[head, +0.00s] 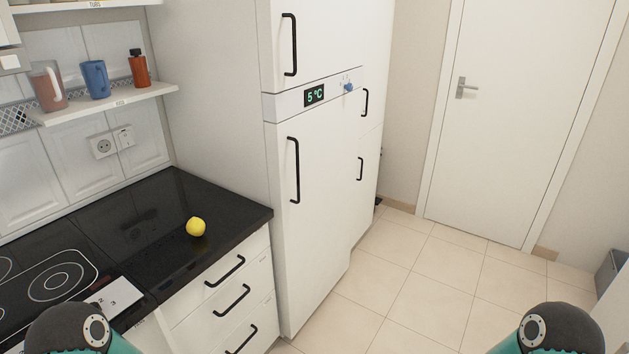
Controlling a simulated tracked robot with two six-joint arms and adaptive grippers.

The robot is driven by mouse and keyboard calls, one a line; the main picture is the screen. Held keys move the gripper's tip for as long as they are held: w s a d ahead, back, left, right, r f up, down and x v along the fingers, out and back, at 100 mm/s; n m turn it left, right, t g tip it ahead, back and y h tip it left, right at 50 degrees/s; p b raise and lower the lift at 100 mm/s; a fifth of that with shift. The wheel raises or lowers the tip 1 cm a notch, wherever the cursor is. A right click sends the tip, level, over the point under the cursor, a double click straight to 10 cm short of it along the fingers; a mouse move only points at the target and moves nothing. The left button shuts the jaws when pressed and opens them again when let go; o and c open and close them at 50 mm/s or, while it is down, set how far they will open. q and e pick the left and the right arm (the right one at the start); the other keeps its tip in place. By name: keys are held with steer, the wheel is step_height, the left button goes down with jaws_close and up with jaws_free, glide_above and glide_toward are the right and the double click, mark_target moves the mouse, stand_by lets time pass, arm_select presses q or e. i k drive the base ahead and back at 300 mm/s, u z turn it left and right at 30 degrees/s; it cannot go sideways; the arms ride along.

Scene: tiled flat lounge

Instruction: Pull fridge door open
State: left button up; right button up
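A tall white fridge (322,190) stands in the middle of the head view. Its upper door (325,45) and lower door (325,225) both look shut. The upper door has a black vertical handle (290,45), and the lower door has another black handle (294,170). A panel between the doors shows a 5 °C display (314,95) and a blue knob (348,87). Parts of my two arms show at the bottom left and bottom right corners. Neither gripper is in view, and nothing of mine touches the fridge.
A black counter (130,215) with a hob (50,285) and a yellow lemon (196,227) stands left of the fridge, above white drawers (235,300). A shelf (110,103) holds mugs and a bottle. A closed white door (500,130) is behind.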

mark_target(312, 155)
steer(key=u, duration=0.2)
steer(key=i, duration=0.85)
steer(key=z, duration=0.1)
